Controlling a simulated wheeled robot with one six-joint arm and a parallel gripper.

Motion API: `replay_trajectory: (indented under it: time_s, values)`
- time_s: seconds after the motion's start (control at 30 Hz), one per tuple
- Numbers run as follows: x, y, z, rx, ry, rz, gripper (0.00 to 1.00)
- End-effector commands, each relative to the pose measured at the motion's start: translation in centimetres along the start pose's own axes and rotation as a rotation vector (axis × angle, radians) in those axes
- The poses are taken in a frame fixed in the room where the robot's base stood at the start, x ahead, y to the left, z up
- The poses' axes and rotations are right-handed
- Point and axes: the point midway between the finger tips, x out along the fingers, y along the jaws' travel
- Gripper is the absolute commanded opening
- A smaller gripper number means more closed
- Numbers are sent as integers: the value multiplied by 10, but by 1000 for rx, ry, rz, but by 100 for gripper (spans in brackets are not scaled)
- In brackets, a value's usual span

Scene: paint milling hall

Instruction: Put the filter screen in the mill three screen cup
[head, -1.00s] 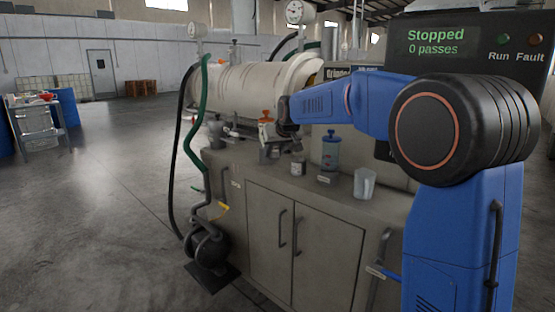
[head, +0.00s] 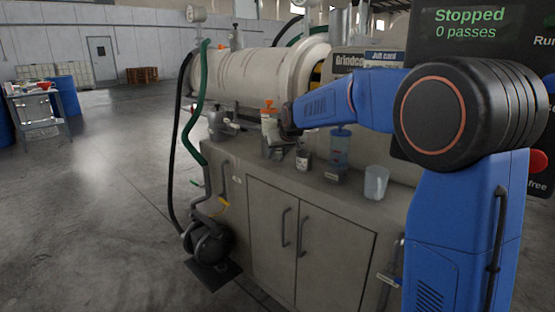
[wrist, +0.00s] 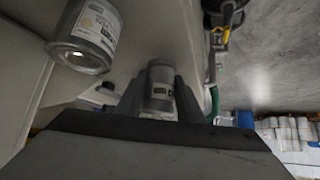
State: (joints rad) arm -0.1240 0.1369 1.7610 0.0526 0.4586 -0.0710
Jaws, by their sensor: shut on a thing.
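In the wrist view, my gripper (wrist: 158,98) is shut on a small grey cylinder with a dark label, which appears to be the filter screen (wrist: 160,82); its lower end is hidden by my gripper. In the head view my gripper (head: 280,148) is over the bench top at the mill, beside an orange-topped container (head: 269,122). The held cylinder cannot be made out clearly there. I cannot tell which fitting is the mill three screen cup.
The can is also large in the wrist view (wrist: 88,38). A green hose (head: 188,130) hangs at the left. Open floor lies left.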

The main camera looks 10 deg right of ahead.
Motion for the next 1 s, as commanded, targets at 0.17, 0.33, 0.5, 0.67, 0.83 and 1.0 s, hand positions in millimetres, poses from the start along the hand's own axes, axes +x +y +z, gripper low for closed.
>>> replay_trajectory:
  time_s: [0.17, 0.33, 0.5, 0.67, 0.83, 1.0]
  values:
    - [15, 0, 16, 0, -2, 0, 6]
    - [16, 0, 16, 0, 0, 0, 6]
    - [18, 0, 17, 0, 0, 0, 6]
    - [18, 0, 18, 0, -1, 0, 53]
    - [18, 0, 18, 0, -1, 0, 53]
    - [14, 0, 16, 0, 0, 0, 53]
